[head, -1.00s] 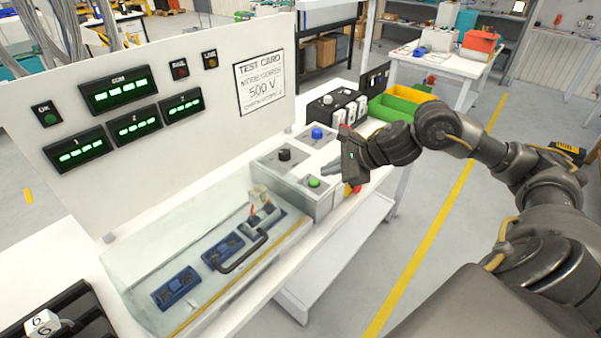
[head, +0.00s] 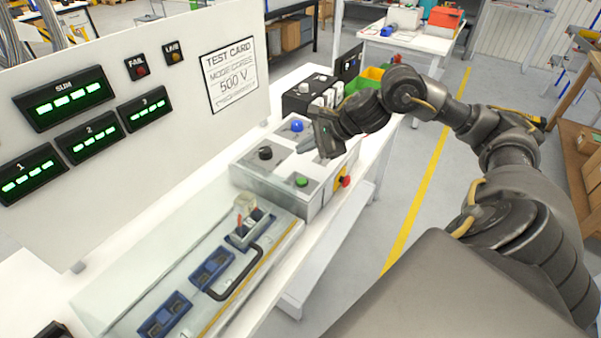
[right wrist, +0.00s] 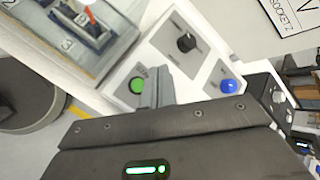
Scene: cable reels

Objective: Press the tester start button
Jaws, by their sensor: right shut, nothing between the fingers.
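The tester's control box (head: 262,185) carries a green button (head: 301,181) near its front edge, a black knob (head: 265,153) and a blue button (head: 296,125). The labels are too small to read. My right gripper (head: 306,143) is above the right part of the box, its fingers shut and empty, between the blue and green buttons in the head view. In the right wrist view the shut fingertips (right wrist: 157,82) appear just right of the green button (right wrist: 137,85); I cannot tell whether they touch the panel. My left gripper is not in view.
A red mushroom button (head: 345,181) sticks out of the box's right side. A clear-lidded test bay (head: 150,290) with a black handle and blue sockets lies left of the box. A display panel (head: 150,70) stands behind. A black device (head: 305,92) is beyond the box.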

